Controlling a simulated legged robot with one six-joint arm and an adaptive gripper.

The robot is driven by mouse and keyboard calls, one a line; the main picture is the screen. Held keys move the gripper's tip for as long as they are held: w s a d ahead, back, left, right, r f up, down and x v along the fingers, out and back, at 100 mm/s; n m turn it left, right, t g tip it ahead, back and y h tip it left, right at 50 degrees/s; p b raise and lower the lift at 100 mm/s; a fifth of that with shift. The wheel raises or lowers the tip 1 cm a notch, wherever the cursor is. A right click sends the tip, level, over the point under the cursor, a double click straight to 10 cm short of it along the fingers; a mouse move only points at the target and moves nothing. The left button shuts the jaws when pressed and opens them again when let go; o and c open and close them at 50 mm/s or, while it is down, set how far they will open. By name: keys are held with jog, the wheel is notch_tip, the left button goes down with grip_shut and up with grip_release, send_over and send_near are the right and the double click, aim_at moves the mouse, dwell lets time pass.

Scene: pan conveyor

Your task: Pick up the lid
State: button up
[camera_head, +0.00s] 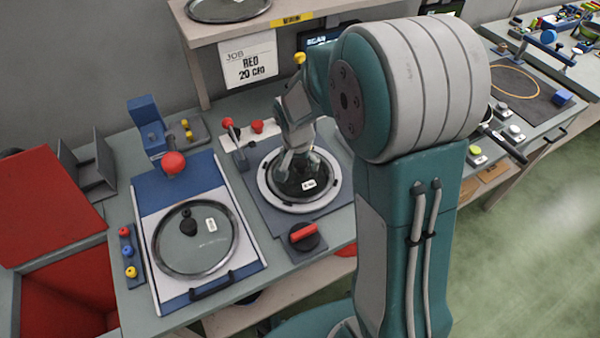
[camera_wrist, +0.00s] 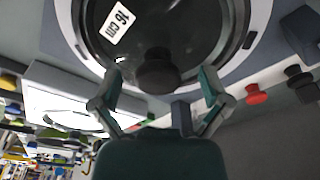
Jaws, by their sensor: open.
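A small round glass lid (camera_head: 292,191) with a dark rim lies in a pale ring (camera_head: 270,201) on the middle station. In the wrist view the lid (camera_wrist: 185,35) has a black knob (camera_wrist: 157,72) and a white "16 cm" label. My gripper (camera_head: 301,160) is above this lid, pointing down. In the wrist view its fingers (camera_wrist: 162,80) are open, with the knob appearing between the tips; contact is not visible. A larger glass lid (camera_head: 212,254) with a black knob and white label lies on a white and blue board (camera_head: 246,278) to the left.
A red bin (camera_head: 50,215) stands at the far left. A red-handled dial (camera_head: 303,237) is in front of the ring, and red-knobbed levers (camera_head: 228,123) are behind it.

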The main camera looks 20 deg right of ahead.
grip_shut()
jog(key=shift+r, duration=0.1)
